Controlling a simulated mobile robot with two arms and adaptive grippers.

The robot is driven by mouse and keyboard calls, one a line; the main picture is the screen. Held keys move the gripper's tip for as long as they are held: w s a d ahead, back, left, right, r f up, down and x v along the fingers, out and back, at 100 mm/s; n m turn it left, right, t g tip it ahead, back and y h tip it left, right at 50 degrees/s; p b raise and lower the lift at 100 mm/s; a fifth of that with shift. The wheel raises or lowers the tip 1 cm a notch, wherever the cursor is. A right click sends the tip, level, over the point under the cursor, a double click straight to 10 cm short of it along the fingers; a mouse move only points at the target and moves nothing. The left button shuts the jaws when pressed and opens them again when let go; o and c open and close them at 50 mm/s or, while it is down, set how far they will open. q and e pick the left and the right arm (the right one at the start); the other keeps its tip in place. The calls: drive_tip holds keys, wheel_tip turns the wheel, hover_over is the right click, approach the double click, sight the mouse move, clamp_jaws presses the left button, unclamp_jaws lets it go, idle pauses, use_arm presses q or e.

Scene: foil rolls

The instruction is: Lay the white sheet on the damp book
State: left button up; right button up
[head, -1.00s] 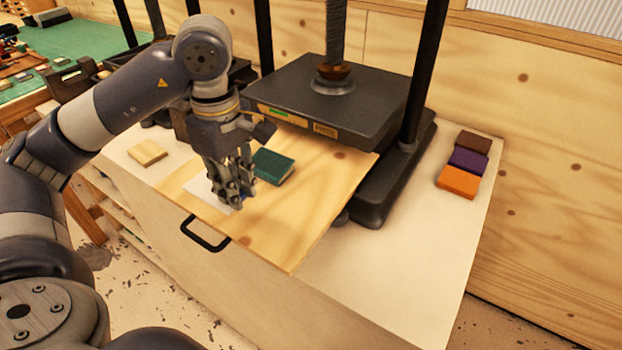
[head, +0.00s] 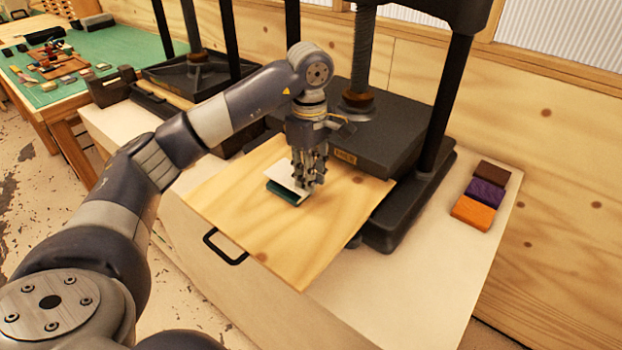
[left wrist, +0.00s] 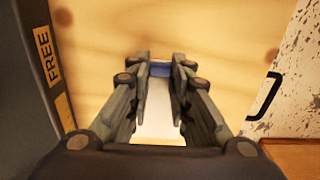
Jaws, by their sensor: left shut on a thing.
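The white sheet (head: 286,176) is in my left gripper (head: 308,190) and covers most of the teal book (head: 286,193); the book's near edge shows below it. I cannot tell whether the sheet rests on the book or hangs just above it. The book lies on the wooden board (head: 240,217). In the left wrist view, the sheet (left wrist: 158,118) shows between the fingers of my left gripper (left wrist: 160,70), which is shut on it. My right gripper is not in view.
A black press (head: 385,135) stands behind the board, its plate marked FREE in the left wrist view. Brown, purple and orange blocks (head: 472,212) lie at the right on the pale bench top (head: 400,275).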

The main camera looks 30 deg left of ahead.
use_arm(q)
drive_tip(key=shift+w, duration=0.2)
wheel_tip(320, 180, down, 3)
drive_tip(key=shift+r+p, duration=0.15)
drive_tip(key=shift+p, duration=0.55)
drive_tip(key=shift+f, duration=0.6)
drive_tip(key=o, duration=0.9)
drive_tip(key=shift+c, duration=0.2)
drive_tip(key=shift+r, duration=0.7)
wheel_tip(320, 180, up, 11)
drive_tip(key=b, duration=0.1)
